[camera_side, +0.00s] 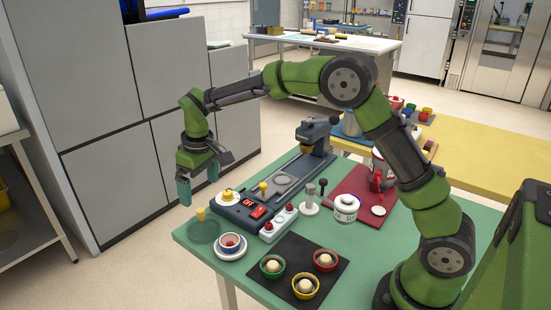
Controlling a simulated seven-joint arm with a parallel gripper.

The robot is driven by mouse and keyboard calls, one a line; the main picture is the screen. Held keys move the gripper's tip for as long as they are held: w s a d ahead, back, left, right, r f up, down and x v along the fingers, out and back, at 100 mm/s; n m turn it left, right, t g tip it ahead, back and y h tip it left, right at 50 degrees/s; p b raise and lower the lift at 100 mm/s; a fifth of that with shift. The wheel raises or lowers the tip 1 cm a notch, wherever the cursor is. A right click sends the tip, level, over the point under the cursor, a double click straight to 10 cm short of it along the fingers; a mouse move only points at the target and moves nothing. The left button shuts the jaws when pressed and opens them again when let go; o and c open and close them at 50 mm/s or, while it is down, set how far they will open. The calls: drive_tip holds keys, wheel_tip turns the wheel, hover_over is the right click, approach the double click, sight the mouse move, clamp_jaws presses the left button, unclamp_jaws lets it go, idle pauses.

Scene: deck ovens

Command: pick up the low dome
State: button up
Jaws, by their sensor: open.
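What looks like the low dome (203,231) is a see-through, green-tinted cover with a yellow knob on top. It sits at the left corner of the green table, upright and close to the edge. My gripper (198,182) is open and empty, its teal fingers pointing down. In the picture it is above and slightly left of the knob, with a gap between them. How far it is from the dome in depth is hard to tell.
A black mat (335,271) carries several coloured bowls. Grey cabinets (100,175) rise behind my gripper.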

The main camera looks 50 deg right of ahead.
sight(201, 219)
drive_tip(key=f, duration=0.4)
drive_tip(key=w+f, duration=0.1)
drive_tip(key=f, duration=0.7)
drive_tip(key=shift+w+a+f, duration=0.15)
drive_tip(key=shift+w+a, duration=0.05)
drive_tip(key=shift+c, duration=0.5)
drive_tip(key=c, duration=0.4)
wheel_tip(201, 219, up, 10)
drive_tip(key=shift+a+r, duration=0.1)
drive_tip(key=shift+r, duration=0.15)
drive_tip(key=shift+c, duration=0.2)
drive_tip(key=s, duration=0.3)
drive_tip(key=s+f, duration=0.1)
drive_tip(key=s, duration=0.6)
drive_tip(key=shift+s+f, duration=0.2)
drive_tip(key=shift+f, duration=3.25)
